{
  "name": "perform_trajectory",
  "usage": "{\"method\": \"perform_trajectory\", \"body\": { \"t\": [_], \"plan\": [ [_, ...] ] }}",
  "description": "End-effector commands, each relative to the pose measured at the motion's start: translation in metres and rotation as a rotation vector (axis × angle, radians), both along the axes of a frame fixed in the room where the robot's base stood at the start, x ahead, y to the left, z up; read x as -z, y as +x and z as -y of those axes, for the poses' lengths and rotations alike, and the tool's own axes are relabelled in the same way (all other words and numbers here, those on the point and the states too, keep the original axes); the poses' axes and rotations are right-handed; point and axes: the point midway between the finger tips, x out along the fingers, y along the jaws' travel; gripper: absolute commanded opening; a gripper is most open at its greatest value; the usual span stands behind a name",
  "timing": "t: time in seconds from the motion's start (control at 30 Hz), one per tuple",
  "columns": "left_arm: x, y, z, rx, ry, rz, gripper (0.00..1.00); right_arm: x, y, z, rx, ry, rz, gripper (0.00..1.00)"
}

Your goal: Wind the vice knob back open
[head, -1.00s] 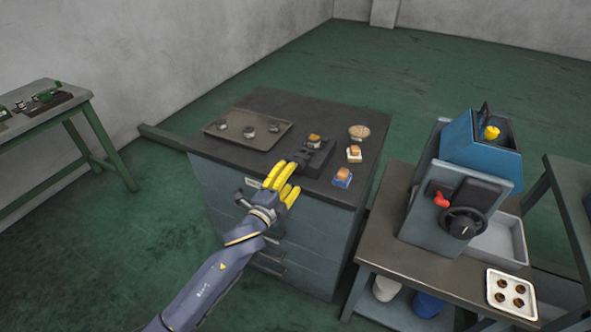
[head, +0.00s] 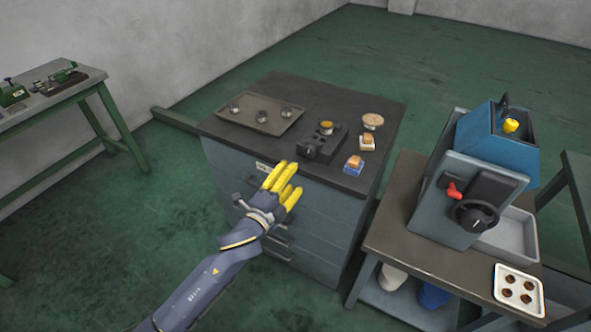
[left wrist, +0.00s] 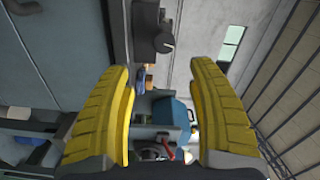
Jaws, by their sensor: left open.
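The dark vice (head: 331,138) sits on the cabinet's black top near its front edge, with a round brass-coloured piece (head: 326,126) on it. Its dark knob (head: 309,152) faces the front edge. My left gripper (head: 283,179), with yellow fingers, is in front of the cabinet, below and short of the knob, apart from it. In the left wrist view the gripper (left wrist: 160,78) is open with nothing between its fingers. The knob (left wrist: 164,42) shows there beyond the fingertips, near the top. My right gripper is not in view.
A tray (head: 283,122) with several round parts lies left of the vice. Two small blocks on bases (head: 353,165) and a round dish (head: 373,121) stand to its right. The blue machine (head: 487,150) is on a separate bench at right. The cabinet has drawer handles (head: 280,254).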

Motion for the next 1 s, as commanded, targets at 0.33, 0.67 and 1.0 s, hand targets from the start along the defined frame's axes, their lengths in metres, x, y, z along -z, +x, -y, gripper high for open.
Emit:
{"method": "perform_trajectory", "body": {
  "t": [0.33,0.67,1.0],
  "plan": [
    [0.017,-0.031,-0.016,-0.059,-0.461,-0.251,0.59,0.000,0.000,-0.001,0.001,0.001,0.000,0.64],
    [-0.005,-0.042,-0.029,-0.017,-0.981,-0.459,0.59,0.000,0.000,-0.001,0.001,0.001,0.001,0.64],
    [-0.007,-0.020,-0.015,-0.004,-1.042,-0.490,0.59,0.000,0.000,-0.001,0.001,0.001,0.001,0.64]
  ]
}}
